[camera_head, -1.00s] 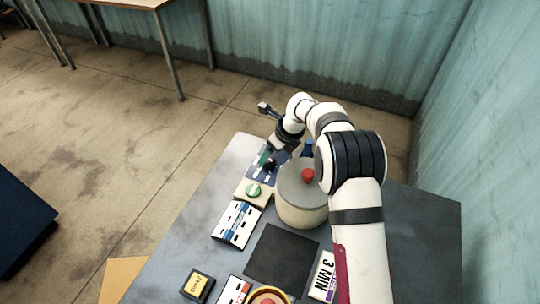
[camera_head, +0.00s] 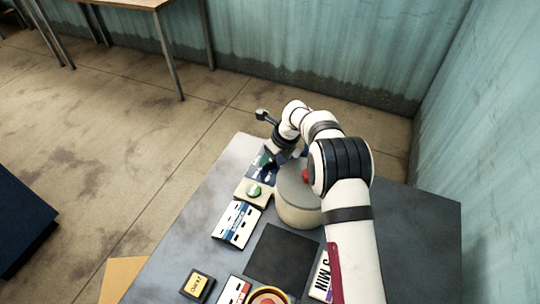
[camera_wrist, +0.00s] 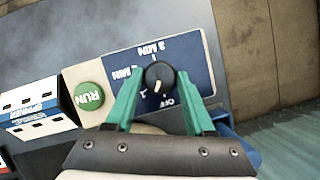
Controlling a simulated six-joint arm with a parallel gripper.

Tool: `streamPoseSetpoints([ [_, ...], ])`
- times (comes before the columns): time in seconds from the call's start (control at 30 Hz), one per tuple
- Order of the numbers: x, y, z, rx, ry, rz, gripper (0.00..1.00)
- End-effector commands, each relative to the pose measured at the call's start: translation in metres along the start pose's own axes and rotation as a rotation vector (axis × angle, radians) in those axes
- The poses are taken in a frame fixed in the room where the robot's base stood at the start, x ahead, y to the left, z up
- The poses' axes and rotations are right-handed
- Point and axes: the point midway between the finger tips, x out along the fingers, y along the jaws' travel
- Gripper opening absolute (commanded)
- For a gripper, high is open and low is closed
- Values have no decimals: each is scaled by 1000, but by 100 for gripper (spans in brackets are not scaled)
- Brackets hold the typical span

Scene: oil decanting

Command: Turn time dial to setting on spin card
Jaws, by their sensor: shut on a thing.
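The time dial (camera_wrist: 159,76) is a round black knob on a blue panel (camera_wrist: 199,48) with white labels. The labels look like 3 MIN, 1 MIN and OFF, upside down or turned in the wrist view. A pale pointer mark shows on the dial's lower part, towards the OFF side. My gripper (camera_wrist: 160,80) has its green fingers shut on the dial, one on each side. In the head view my gripper (camera_head: 271,164) is over the panel at the table's far end. The spin card (camera_head: 322,276) reads "MIN"; my arm hides part of it.
A green RUN button (camera_wrist: 89,96) sits beside the panel. A cream pot-like drum with a grey lid (camera_head: 297,190) stands close to my arm. A white and blue card (camera_head: 237,224), dark square mat (camera_head: 281,256) and small yellow-labelled block (camera_head: 197,286) lie nearer.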

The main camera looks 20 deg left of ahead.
Motion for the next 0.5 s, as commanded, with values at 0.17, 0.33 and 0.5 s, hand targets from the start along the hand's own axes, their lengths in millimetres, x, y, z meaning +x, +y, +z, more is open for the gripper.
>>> streamPoseSetpoints([
  [0.17,0,3,0,120,5,-49,0],
  [0.33,0,3,0,311,5,-129,0],
  [0.5,0,3,0,381,2,-158,0],
])
